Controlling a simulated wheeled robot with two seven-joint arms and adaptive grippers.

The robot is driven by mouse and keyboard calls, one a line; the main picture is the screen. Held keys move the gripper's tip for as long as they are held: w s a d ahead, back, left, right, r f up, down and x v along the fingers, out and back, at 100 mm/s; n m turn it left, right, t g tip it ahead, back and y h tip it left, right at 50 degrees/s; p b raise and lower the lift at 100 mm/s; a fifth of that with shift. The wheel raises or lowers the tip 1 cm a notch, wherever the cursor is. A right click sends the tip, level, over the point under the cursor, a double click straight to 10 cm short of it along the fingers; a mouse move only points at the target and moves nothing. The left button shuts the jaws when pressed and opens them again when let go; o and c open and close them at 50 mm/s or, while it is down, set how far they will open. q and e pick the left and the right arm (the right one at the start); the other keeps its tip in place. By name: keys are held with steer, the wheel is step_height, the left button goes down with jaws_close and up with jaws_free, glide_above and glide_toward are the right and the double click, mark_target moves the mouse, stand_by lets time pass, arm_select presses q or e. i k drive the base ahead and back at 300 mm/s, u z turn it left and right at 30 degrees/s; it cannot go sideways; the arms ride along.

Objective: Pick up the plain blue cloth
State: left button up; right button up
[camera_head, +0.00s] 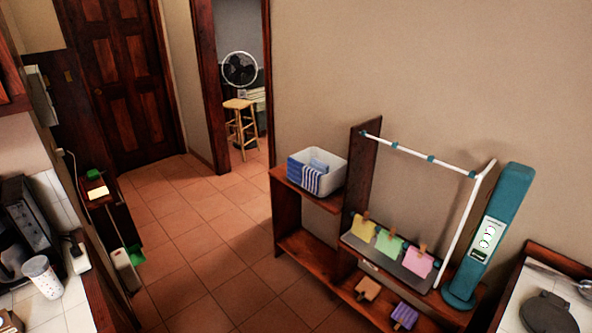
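A white basket (328,181) stands on top of the low wooden shelf unit, right of the picture's middle. A plain blue cloth (319,165) shows in the basket, partly hidden behind a blue-and-white striped cloth (312,176) that hangs over the basket's front. Another blue patch shows at the basket's left end; I cannot tell if it is the same cloth. Neither of my grippers is in view.
A tall teal device (514,210) stands at right. A counter with a white cup (42,277) is at left. The tiled floor (206,235) between is clear.

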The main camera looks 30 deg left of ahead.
mark_target(294, 166)
steer(key=u, duration=1.4)
steer(key=i, duration=3.05)
steer(key=u, duration=0.95)
steer(key=i, duration=1.2)
steer(key=z, duration=2.55)
